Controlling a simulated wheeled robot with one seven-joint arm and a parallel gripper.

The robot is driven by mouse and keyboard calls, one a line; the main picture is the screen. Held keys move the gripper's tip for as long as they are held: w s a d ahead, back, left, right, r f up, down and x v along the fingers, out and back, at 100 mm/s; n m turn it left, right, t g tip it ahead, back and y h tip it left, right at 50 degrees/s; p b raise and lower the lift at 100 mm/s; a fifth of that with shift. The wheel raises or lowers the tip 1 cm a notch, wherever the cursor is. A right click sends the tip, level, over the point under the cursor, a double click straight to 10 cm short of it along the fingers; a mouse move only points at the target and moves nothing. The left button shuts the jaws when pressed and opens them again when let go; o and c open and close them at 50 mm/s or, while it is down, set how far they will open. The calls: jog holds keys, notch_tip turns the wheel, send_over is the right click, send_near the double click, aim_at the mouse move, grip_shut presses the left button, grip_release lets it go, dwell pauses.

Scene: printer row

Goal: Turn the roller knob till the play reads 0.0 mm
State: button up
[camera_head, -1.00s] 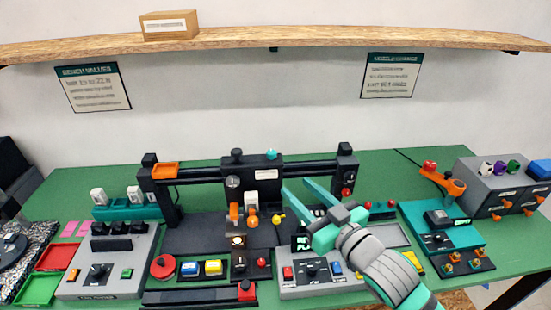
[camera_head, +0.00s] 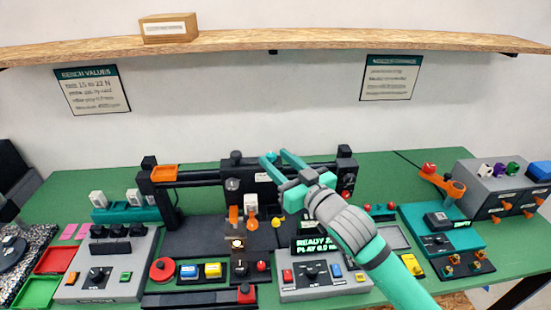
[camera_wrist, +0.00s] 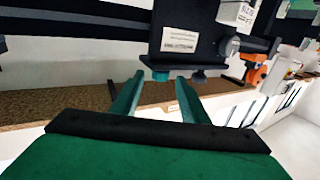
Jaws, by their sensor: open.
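My gripper (camera_head: 274,155) is open and empty at the top of the black printer carriage (camera_head: 240,171). A small teal knob (camera_head: 271,155) on the carriage top shows by the fingertips. In the wrist view the teal knob (camera_wrist: 161,75) appears between the tips of my open gripper (camera_wrist: 160,77); I cannot tell whether they touch it. A dark knob (camera_head: 237,154) stands left of it on the carriage. Which knob is the roller knob is not labelled legibly. The display (camera_head: 318,244) shows READY and a PLAY line that looks like 0.9 mm, too blurred to be sure.
The black gantry rail (camera_head: 200,173) runs behind my gripper. Below are an orange nozzle part (camera_head: 234,216), a grey control box (camera_head: 325,284) and coloured buttons. A teal unit (camera_head: 440,232) stands at the right.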

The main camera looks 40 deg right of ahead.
jog(key=shift+w+d, duration=0.1)
jog(key=shift+w, duration=0.6)
grip_shut()
